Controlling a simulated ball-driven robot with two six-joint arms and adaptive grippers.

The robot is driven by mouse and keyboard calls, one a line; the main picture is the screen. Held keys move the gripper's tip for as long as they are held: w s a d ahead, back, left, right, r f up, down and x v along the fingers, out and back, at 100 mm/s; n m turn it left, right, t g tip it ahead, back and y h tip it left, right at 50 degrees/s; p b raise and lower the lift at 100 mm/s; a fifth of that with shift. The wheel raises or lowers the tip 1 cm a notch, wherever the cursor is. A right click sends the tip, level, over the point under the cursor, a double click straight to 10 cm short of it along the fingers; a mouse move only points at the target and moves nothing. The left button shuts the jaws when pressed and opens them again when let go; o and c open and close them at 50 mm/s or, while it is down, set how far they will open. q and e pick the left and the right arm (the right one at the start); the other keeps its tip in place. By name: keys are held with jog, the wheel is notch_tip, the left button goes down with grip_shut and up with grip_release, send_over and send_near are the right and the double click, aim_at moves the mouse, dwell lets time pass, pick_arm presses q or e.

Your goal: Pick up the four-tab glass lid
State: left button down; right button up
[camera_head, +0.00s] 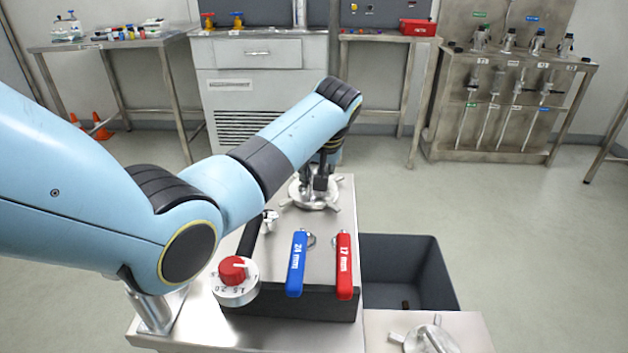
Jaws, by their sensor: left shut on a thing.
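My left arm reaches across from the left. Its dark gripper (320,188) points down at the back of the steel-topped box and is shut on a round, shiny lid (301,200) with tabs sticking out from its rim. The gripper and wrist hide part of this lid, so I cannot count all its tabs. I cannot tell whether the lid rests on the box top or is slightly raised. A second round lid-like piece with tabs (428,343) lies at the bottom edge, partly cut off. My right gripper is not in view.
The box top (325,222) carries a blue handle (297,264) and a red handle (344,266). A red-topped dial (235,280) stands at its front left. A dark open bin (435,270) is to the right. Benches line the back wall, with open floor before them.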

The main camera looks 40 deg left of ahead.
pick_arm(q)
notch_tip(320, 180, up, 4)
jog(key=shift+w+r+p, duration=0.1)
jog(key=shift+p, duration=0.3)
jog(key=d+r, duration=0.6)
jog(key=d, duration=0.5)
jog(key=shift+s+d+r+p, duration=0.3)
jog(key=shift+s+p, duration=0.05)
jog(key=shift+p, duration=0.05)
